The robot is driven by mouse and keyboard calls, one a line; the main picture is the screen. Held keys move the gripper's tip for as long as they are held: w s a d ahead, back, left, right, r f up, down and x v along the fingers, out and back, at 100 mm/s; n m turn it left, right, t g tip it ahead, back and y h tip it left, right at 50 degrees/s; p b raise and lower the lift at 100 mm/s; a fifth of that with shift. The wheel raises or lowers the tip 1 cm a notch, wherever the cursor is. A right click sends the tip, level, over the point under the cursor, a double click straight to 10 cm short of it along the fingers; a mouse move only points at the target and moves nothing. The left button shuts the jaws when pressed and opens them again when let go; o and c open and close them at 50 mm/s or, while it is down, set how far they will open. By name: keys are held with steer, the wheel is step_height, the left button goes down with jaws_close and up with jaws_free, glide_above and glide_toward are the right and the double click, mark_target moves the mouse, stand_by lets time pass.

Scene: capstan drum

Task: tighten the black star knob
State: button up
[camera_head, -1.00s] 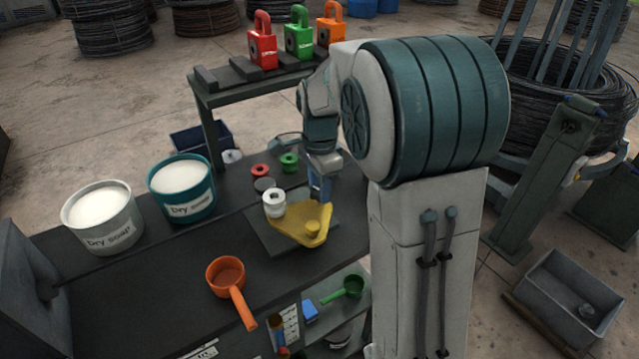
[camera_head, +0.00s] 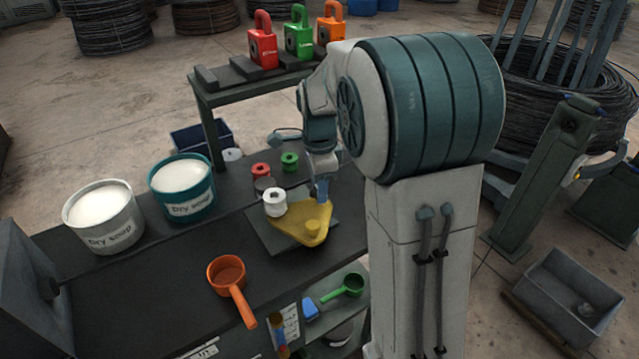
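No black star knob can be made out clearly in the head view. A yellow plate (camera_head: 297,229) with a raised round boss sits on a dark base (camera_head: 262,232) on the bench. A white ring-shaped part (camera_head: 274,202) stands at its left corner. My gripper (camera_head: 321,190) points down just above the back right part of the yellow plate. Its fingers are small and partly hidden by my arm, so I cannot tell whether they are open or touch anything.
Red (camera_head: 261,170) and green (camera_head: 290,161) rings lie behind the plate. Two soap buckets, white (camera_head: 105,228) and teal (camera_head: 183,199), stand left. An orange scoop (camera_head: 228,275) lies in front. A raised shelf (camera_head: 232,93) carries padlock-like red, green and orange blocks behind.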

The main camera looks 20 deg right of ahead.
steer(key=o, duration=0.4)
steer(key=shift+r, duration=0.15)
step_height(320, 180, up, 14)
steer(key=shift+f, duration=0.2)
steer(key=s+f+n+t, duration=0.1)
steer(key=s+f+n, duration=0.2)
steer(key=s+n, duration=0.3)
steer(key=s+f+n+t, duration=0.1)
steer(key=s+f+n, duration=0.3)
steer(key=s+n, duration=0.2)
steer(key=s+f+n+t, duration=0.1)
steer(key=s+f+n, duration=0.2)
steer(key=s+n, duration=0.3)
steer(key=shift+s+f, duration=0.15)
steer(key=shift+s, duration=1.45)
